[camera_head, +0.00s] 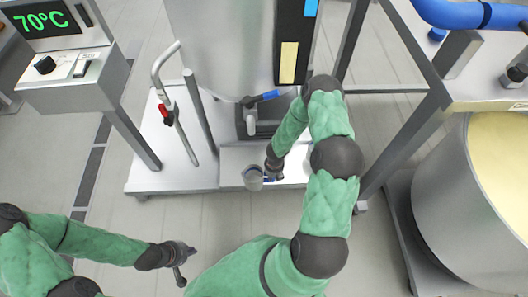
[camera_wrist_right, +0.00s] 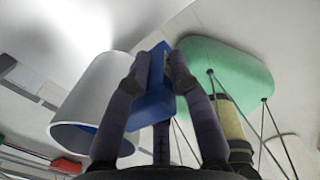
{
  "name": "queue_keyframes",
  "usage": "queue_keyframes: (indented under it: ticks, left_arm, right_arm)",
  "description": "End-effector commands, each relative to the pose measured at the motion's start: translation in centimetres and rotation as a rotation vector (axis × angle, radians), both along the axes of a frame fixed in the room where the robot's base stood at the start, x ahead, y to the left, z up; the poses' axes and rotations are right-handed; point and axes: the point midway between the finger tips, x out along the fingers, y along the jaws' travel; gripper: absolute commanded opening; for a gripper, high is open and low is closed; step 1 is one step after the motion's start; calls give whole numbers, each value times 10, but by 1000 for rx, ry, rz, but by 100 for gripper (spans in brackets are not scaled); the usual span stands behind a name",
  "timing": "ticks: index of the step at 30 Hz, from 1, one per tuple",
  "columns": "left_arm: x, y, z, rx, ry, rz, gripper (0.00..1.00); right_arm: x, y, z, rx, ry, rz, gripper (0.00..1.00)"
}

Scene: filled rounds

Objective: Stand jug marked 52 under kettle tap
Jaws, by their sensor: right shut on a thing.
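A small grey jug (camera_head: 253,179) with a blue handle is in front of the kettle (camera_head: 222,45), at the low metal step. My right gripper (camera_head: 273,175) is shut on its handle. In the right wrist view the fingers pinch the blue handle (camera_wrist_right: 155,98) beside the grey jug body (camera_wrist_right: 92,105). The kettle tap (camera_head: 250,118), with a blue lever (camera_head: 265,96), is further back than the jug. I cannot tell whether the jug touches the step. No number is readable on it. My left gripper (camera_head: 184,264) is empty at the lower left, its fingers apart.
A control box reading 70°C (camera_head: 75,85) stands at the left. A bent pipe with a red part (camera_head: 166,112) rises left of the kettle. A large round vat (camera_head: 445,205) and a metal frame (camera_head: 400,140) stand at the right. The floor in front of the step is clear.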

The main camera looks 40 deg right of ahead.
Motion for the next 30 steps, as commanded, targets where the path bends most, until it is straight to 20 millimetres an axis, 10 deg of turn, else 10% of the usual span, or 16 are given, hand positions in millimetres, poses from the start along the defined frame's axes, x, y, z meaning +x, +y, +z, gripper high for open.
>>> queue_keyframes:
  ticks: [30]
  left_arm:
    - [0,0,1,0,0,0,0]
  right_arm:
    - [121,-74,-2,-3,-2,-1,0]
